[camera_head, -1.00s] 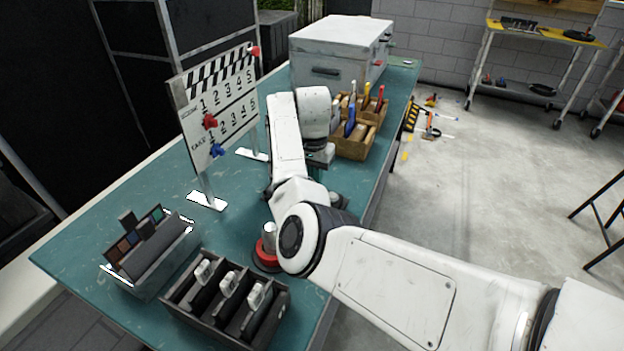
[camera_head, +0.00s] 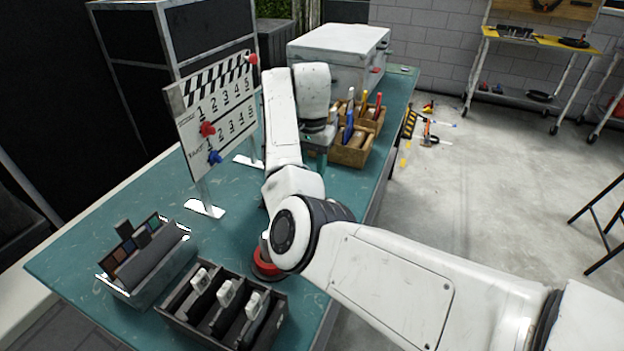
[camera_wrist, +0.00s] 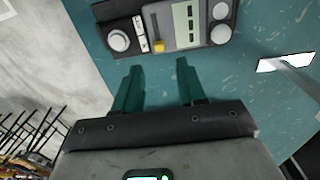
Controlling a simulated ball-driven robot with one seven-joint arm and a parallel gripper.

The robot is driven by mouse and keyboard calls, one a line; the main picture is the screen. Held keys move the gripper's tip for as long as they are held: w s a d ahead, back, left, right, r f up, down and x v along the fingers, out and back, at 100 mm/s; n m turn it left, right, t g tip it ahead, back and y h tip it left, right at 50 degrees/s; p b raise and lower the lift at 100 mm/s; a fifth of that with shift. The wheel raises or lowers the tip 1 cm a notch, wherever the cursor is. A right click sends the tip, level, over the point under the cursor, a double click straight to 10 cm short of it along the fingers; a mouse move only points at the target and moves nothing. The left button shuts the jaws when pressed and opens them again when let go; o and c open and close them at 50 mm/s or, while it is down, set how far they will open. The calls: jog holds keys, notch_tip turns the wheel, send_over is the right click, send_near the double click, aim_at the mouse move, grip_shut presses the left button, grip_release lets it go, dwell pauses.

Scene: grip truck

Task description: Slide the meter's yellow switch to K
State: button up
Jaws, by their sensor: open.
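In the head view my gripper (camera_head: 320,148) hangs above the table, and I cannot make out the meter there.
A clapperboard (camera_head: 218,112) with red and blue knobs stands left of my arm. Wooden boxes of tools (camera_head: 352,152) and a big white case (camera_head: 337,52) stand beyond. A slotted tray (camera_head: 188,318) and a palette box (camera_head: 140,262) are in front. Table lies bare near the clapperboard.

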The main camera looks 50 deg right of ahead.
jog(key=shift+r, duration=2.15)
